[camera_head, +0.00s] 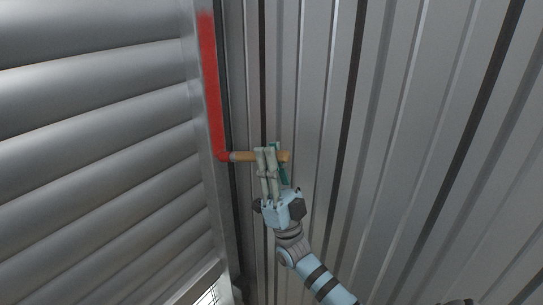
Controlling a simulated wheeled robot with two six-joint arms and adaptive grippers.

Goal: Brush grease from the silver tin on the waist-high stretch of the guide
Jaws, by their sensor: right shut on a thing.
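My right gripper (273,154) is shut on the wooden handle of a brush (243,156). The handle lies about level, and its left end is at the metal guide (202,100). A red strip of grease (209,85) runs down the guide from near the top of the view to the brush's tip. The tip looks red and seems to touch the guide at the strip's lower end. The silver tin is not in view. My left gripper is not in view.
A ribbed grey shutter (100,130) fills the left side, beside the guide. A corrugated metal wall (420,130) stands behind my right arm and fills the right side. A bright opening (208,296) shows at the bottom, below the shutter.

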